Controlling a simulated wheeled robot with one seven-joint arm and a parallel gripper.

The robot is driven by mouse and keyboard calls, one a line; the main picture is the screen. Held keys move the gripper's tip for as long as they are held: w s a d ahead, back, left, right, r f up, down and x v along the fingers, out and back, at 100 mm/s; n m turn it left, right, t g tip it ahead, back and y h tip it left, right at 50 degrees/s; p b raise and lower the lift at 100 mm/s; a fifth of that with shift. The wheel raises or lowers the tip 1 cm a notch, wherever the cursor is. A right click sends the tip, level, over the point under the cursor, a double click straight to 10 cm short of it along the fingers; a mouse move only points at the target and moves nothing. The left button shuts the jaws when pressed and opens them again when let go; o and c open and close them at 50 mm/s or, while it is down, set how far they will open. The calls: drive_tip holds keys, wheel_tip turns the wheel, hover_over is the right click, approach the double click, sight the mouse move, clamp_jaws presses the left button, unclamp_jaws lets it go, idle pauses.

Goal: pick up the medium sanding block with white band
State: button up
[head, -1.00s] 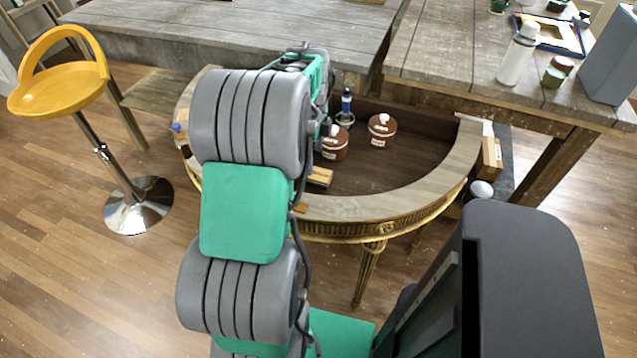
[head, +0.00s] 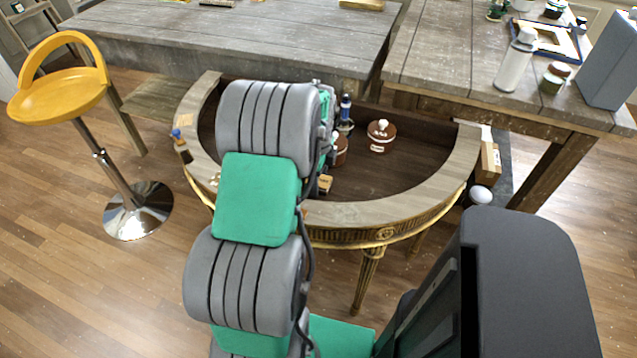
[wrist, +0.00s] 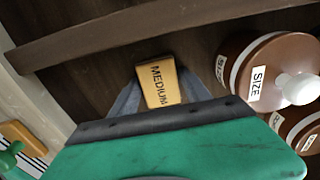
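A tan block marked MEDIUM (wrist: 158,84) lies in the dark recessed well of the console in the wrist view. I cannot make out a white band on it. My gripper (wrist: 160,82) is open, with one grey finger on each side of the block; I cannot tell whether either finger touches it. In the head view a small part of a tan block (head: 325,184) shows beside my arm, near the console's front rim. My arm hides the gripper there.
Brown lidded jars (head: 381,137) stand right of the block, one close to my right finger. A dark blue bottle (head: 346,105) stands behind. The curved console rim (head: 400,211) bounds the well. A yellow stool (head: 60,95) is at left; grey tables (head: 240,35) stand behind.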

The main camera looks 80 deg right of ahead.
drive_tip(key=c, duration=1.1)
drive_tip(key=shift+r, duration=0.1)
wheel_tip(320, 180, up, 10)
drive_tip(key=shift+f, duration=0.1)
drive_tip(key=o, duration=0.8)
drive_tip(key=c, duration=0.6)
